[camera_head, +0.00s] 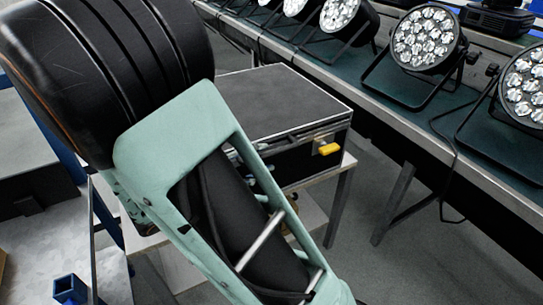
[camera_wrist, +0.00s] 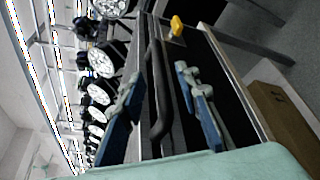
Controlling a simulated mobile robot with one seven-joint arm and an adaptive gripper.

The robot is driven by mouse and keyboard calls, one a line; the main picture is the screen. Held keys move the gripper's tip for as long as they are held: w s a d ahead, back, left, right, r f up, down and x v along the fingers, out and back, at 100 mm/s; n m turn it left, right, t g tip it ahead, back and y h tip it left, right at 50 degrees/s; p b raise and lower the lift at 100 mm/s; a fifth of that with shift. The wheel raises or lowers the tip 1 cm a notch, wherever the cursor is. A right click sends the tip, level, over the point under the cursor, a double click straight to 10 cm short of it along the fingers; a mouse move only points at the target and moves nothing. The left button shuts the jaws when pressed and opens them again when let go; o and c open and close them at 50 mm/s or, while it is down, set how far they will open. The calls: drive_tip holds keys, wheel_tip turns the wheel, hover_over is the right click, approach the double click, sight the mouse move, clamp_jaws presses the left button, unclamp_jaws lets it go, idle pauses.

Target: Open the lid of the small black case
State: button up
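The black case (camera_head: 280,100) has metal edges and a yellow latch (camera_head: 328,148) on its front. Its lid looks shut, with a thin seam along the front. My arm hides its left part in the head view. In the wrist view the picture is turned on its side; the case front (camera_wrist: 217,75), the yellow latch (camera_wrist: 177,27) and a dark bar handle (camera_wrist: 160,100) show. My gripper (camera_wrist: 159,75) is open, with one finger on each side of the handle in the picture. I cannot tell whether either finger touches the case.
The case stands on a small table (camera_head: 340,200) with metal legs. Several round stage lights (camera_head: 426,38) stand on a long bench at the back and right. A brown box (camera_wrist: 285,115) is low in the wrist view. Grey floor lies between table and bench.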

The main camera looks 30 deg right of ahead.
drive_tip(key=x, duration=0.5)
drive_tip(key=shift+b, duration=0.4)
clamp_jaws()
